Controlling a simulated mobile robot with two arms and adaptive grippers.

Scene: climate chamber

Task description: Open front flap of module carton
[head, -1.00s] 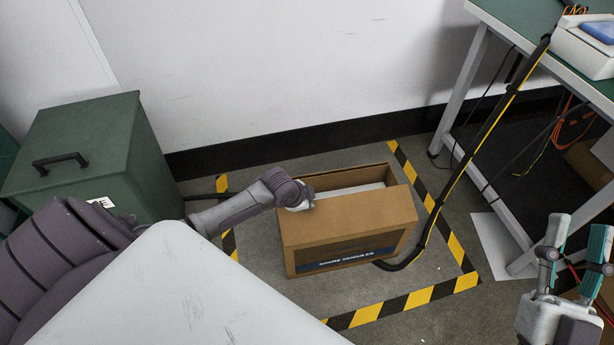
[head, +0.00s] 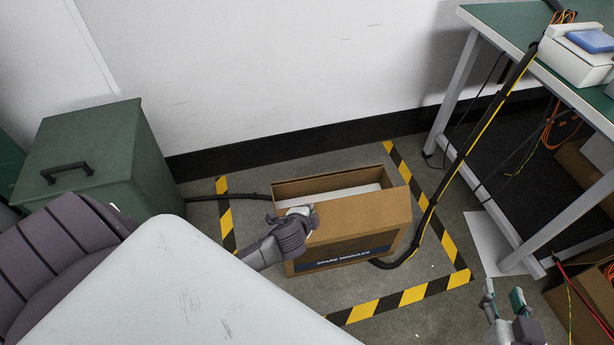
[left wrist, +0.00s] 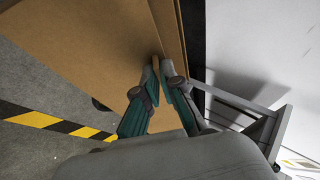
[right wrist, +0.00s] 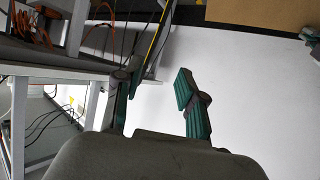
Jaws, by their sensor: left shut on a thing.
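The module carton (head: 345,245) stands upright on the floor with a dark label band on its front. Its top is partly open at the back, where a white thing (head: 355,191) shows inside. A brown front flap (head: 365,210) lies across the front part of the top. My left gripper (head: 300,210) is at the flap's left end. In the left wrist view its fingertips (left wrist: 157,68) are closed together on a cardboard edge (left wrist: 157,25). My right gripper (head: 503,291) is open and empty, away from the carton at the lower right; its fingers also show apart in the right wrist view (right wrist: 155,95).
Yellow-black tape (head: 400,298) frames the carton's floor spot. A thick black-yellow cable (head: 450,170) runs down beside the carton's right side. A green bin (head: 90,150) stands at left, a green-topped table (head: 510,25) at right. A white wall (head: 280,70) is behind.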

